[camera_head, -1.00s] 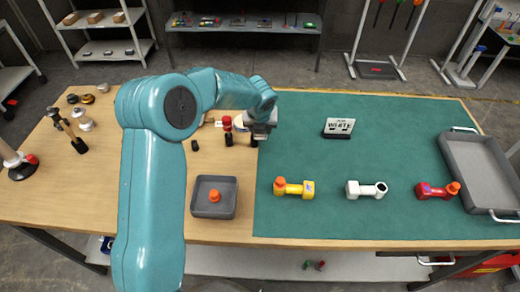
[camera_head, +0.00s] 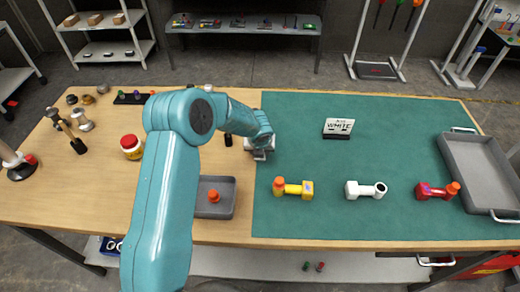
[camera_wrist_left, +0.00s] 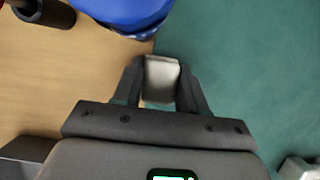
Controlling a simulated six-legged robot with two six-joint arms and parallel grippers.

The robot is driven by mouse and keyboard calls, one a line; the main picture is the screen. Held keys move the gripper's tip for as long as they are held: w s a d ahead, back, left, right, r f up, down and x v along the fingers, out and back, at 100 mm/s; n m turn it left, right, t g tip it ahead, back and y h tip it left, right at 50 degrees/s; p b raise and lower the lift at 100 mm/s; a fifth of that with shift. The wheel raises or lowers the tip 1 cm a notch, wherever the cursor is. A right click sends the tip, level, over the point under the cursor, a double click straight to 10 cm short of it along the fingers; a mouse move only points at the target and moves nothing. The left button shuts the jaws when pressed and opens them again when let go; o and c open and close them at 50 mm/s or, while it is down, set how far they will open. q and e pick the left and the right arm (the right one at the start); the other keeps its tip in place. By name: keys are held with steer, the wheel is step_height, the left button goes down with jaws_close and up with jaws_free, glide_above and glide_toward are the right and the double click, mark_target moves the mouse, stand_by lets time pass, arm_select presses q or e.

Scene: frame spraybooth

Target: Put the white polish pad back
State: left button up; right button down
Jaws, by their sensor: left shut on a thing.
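My left gripper (camera_head: 262,152) is low over the left edge of the green mat (camera_head: 300,120), in the middle of the bench. In the left wrist view, its fingers (camera_wrist_left: 161,85) are shut on a pale white-grey piece (camera_wrist_left: 161,72), which may be the white polish pad. The piece's underside is hidden. A white dumbbell-shaped part (camera_head: 366,190) with a dark round opening at its right end lies on the mat. A sign (camera_head: 338,127) reading "WHITE" stands behind it. My right gripper is not in view.
A yellow part (camera_head: 295,188) and a red part (camera_head: 437,191) flank the white part. A grey tray (camera_head: 485,172) is at the right. A small tray (camera_head: 227,207) holds an orange piece. A blue round thing (camera_wrist_left: 122,12) is close beyond my fingers.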

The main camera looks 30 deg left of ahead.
arm_select(q)
steer(key=o, duration=1)
steer(key=shift+f, duration=0.2)
steer(key=shift+r+p, duration=0.35)
steer(key=shift+r, duration=0.05)
steer(key=v, duration=1.1)
steer(key=shift+s+d+r+b, duration=0.15)
steer(key=shift+r+b, duration=0.15)
steer(key=shift+b, duration=0.05)
steer(key=shift+s, duration=0.1)
